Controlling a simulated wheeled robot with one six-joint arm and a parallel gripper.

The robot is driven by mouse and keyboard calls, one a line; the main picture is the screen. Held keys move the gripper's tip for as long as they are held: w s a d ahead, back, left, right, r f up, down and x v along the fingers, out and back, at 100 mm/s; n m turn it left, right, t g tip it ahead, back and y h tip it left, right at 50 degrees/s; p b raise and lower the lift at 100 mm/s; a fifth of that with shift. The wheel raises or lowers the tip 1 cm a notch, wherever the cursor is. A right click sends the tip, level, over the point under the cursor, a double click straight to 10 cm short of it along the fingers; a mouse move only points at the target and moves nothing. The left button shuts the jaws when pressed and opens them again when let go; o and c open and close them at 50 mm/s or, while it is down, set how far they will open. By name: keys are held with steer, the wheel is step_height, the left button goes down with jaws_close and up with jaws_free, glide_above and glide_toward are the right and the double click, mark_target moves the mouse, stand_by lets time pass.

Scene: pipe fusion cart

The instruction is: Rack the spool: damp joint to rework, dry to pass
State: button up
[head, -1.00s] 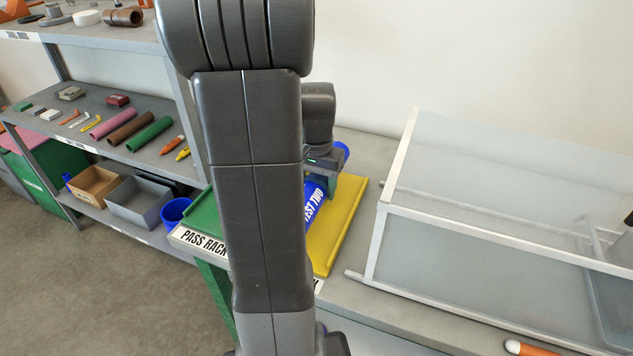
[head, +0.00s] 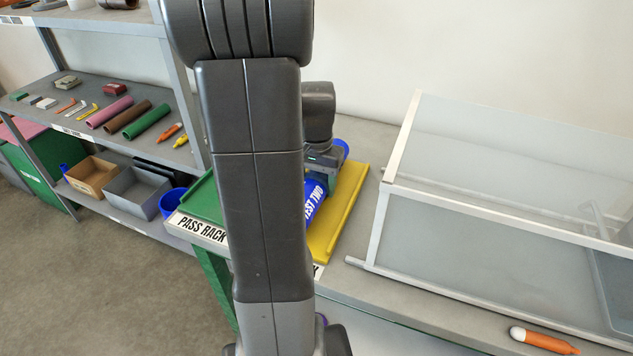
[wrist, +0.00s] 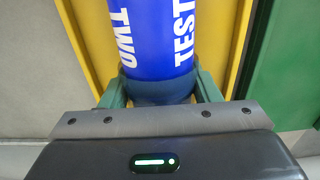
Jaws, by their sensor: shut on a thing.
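The blue spool (head: 314,199), printed TEST TWO, lies lengthwise over the yellow rack (head: 346,217); I cannot tell whether it rests on it. My gripper (head: 324,166) is shut on the spool, partly hidden behind my arm in the head view. In the wrist view, the green fingers of my gripper (wrist: 159,88) sit on both sides of a darker blue band on the spool (wrist: 156,40). The yellow rack (wrist: 86,30) shows behind it. The green pass rack (head: 204,203) is left of the yellow rack, mostly hidden by my arm. No dampness is discernible on the joint.
A clear-panelled, white-framed enclosure (head: 384,225) stands right on the grey bench (head: 410,290). An orange marker-like item (head: 545,341) lies at the bench front. Shelves (head: 75,140) with coloured tubes and bins stand left. The green rack (wrist: 280,75) borders the yellow one in the wrist view.

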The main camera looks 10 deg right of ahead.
steer(key=shift+f, duration=0.25)
stand_by(0.4)
steer(key=o, duration=1.3)
step_height(320, 180, up, 14)
steer(key=shift+p, duration=0.3)
steer(key=shift+f, duration=0.15)
step_height(320, 180, down, 14)
steer(key=shift+r+b, duration=0.1)
steer(key=shift+b, duration=0.4)
steer(key=shift+r, duration=0.15)
steer(key=shift+r, duration=0.1)
